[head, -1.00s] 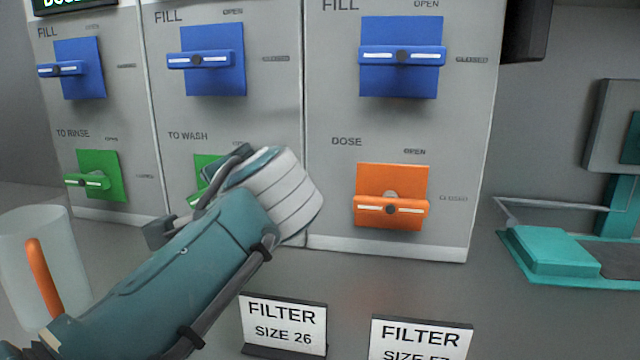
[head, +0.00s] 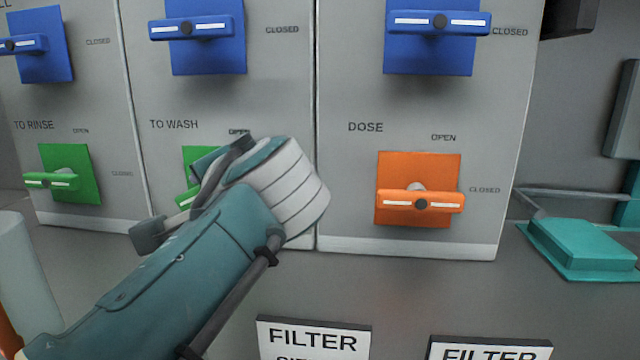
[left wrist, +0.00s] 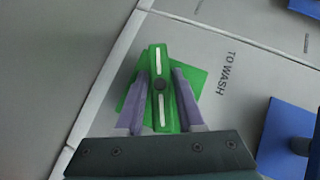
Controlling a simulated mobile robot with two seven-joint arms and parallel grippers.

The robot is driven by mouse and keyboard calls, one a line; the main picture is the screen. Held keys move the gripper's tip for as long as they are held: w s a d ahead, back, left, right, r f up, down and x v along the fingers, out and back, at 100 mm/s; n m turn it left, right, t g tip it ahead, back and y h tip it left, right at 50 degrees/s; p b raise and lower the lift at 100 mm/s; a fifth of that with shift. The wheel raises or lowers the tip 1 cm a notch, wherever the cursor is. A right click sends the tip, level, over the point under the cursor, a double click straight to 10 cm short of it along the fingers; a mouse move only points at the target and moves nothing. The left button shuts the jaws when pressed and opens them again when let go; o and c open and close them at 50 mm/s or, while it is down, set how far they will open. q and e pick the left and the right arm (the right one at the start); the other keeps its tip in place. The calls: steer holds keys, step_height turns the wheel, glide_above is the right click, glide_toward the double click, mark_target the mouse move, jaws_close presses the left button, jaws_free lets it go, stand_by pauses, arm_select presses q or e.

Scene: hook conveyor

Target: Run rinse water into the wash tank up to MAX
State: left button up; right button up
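The TO WASH valve has a green plate and a green bar handle (left wrist: 158,112) with a white stripe. In the head view my left forearm and wrist hide most of this valve (head: 190,157) and the fingers. The blue FILL valve (head: 206,60) above it has its bar level, towards CLOSED. No tank, water level or MAX mark shows. My right gripper is not in view.
The green TO RINSE valve (head: 80,160) is to the left. The orange DOSE valve (head: 417,165) and a blue FILL valve (head: 432,55) are to the right. A pale jug (head: 25,265) stands at lower left. Filter signs (head: 313,338) stand in front. A teal device (head: 580,247) is at right.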

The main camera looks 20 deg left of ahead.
arm_select(q)
jaws_close()
steer(key=m+y+b, duration=0.2)
steer(key=b, duration=0.1)
steer(key=shift+f+t+y, duration=0.3)
steer(key=shift+f+t, duration=0.05)
steer(key=shift+t, duration=0.05)
steer(key=shift+r+m+y+b, duration=0.3)
steer(key=shift+m+b, duration=0.05)
steer(key=shift+m, duration=0.15)
steer(key=shift+o, duration=1.9)
jaws_free()
steer(key=shift+r, duration=0.1)
steer(key=v, duration=1)
steer(key=shift+p, duration=0.4)
steer(key=shift+a, duration=0.1)
